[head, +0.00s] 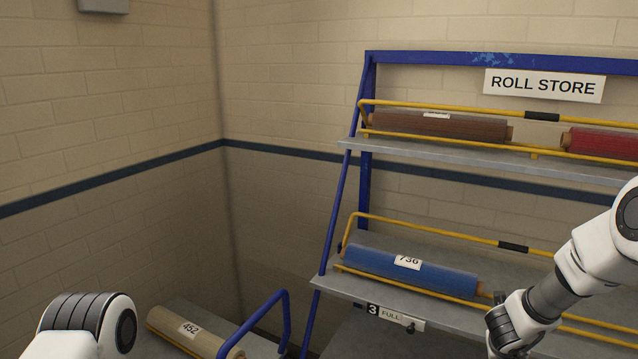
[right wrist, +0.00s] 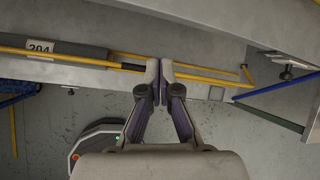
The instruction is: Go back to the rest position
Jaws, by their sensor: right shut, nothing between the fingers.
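My right arm comes in from the right in the head view, and its end is in front of the lower shelf of the roll store rack. My right gripper (right wrist: 159,72) is shut and empty in the right wrist view, its two fingertips together in front of the yellow bars (right wrist: 205,78). Of my left arm only a white and dark link shows at the lower left of the head view; the left gripper is out of view.
The blue rack (head: 367,190) holds a brown roll (head: 440,125), a red roll (head: 605,143) and a blue roll (head: 410,270) labelled 736. A beige roll (head: 190,331) labelled 452 lies lower left. The floor (right wrist: 60,115) shows below the shelf.

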